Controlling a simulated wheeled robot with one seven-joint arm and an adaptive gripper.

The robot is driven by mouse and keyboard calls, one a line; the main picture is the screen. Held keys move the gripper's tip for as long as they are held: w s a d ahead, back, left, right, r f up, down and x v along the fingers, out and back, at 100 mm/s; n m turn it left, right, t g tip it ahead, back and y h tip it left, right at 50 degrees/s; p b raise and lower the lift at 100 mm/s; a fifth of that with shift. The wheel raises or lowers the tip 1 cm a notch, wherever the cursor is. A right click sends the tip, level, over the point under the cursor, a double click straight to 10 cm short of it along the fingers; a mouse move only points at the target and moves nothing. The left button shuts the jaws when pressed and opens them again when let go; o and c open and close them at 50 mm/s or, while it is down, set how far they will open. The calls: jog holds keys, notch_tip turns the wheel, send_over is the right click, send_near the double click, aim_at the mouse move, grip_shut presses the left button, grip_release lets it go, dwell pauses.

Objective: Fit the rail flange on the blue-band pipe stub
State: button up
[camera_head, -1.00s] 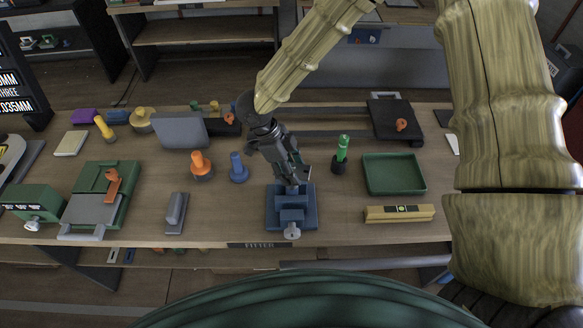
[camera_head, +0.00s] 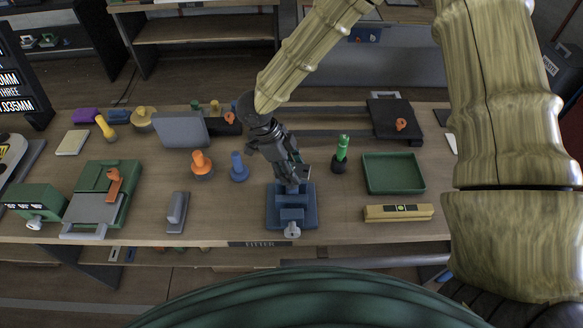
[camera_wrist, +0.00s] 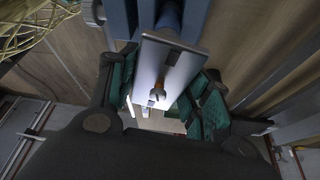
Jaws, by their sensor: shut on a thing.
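My gripper (camera_head: 297,183) is low over the blue vise (camera_head: 291,207) on the bench, its fingers at the vise's far side. In the wrist view its green-padded fingers (camera_wrist: 165,92) are shut on a pale flat plate (camera_wrist: 150,65), which may be the rail flange; the head view hides it behind the fingers. A dark slot and a small brown ring-like part show on the plate. A blue round part (camera_wrist: 169,14) shows beyond its far edge, between blue blocks of the vise; I cannot tell whether they touch. A blue peg-like piece (camera_head: 239,167) stands left of the vise. No blue band is clear.
An orange peg (camera_head: 201,165) stands left, and a green peg (camera_head: 341,150) right of my gripper. A green tray (camera_head: 394,187) and a yellow level (camera_head: 399,213) lie right. A grey block (camera_head: 177,212) lies left. Bare bench shows between them.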

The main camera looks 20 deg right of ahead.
jog(key=shift+f, duration=0.15)
jog(key=shift+f+b, duration=0.35)
jog(key=shift+f, duration=0.75)
jog(key=shift+f, duration=0.65)
dwell(0.6)
jog(key=o, duration=1.2)
jog(key=v, duration=1.2)
dwell(0.6)
